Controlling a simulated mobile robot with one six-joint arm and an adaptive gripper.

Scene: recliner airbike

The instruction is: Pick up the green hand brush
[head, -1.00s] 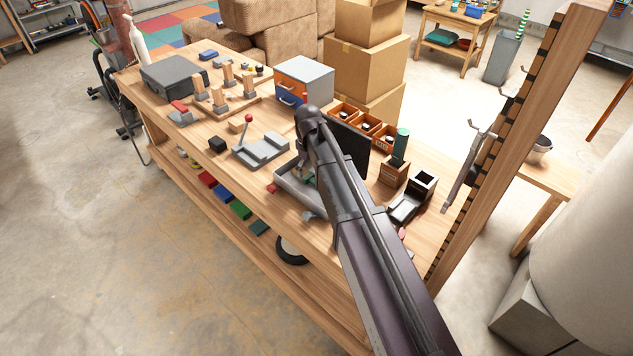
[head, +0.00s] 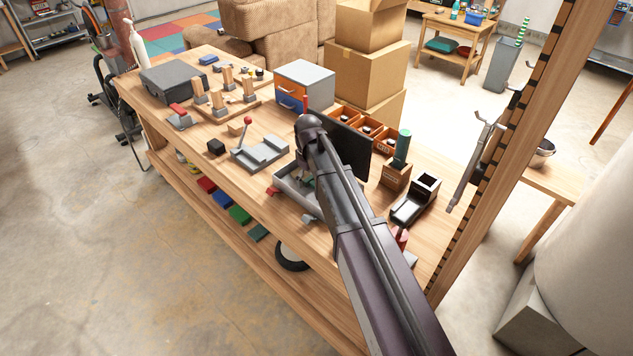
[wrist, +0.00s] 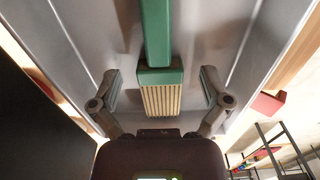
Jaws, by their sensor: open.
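The green hand brush (wrist: 160,73) lies in a grey metal tray (wrist: 85,28). In the wrist view its handle runs up to the top edge and its pale bristles face my gripper (wrist: 162,88). My gripper is open, with one finger on each side of the brush's head and a gap on both sides. In the head view the tray (head: 287,190) sits on the wooden workbench, and my arm hides most of the brush and gripper.
A dark upright panel (head: 350,150) stands right behind the tray. A grey fixture with a red-knobbed lever (head: 260,152) is to its left. Orange bins (head: 352,118), a green cylinder on a wooden block (head: 396,175) and a black holder (head: 415,200) stand to the right.

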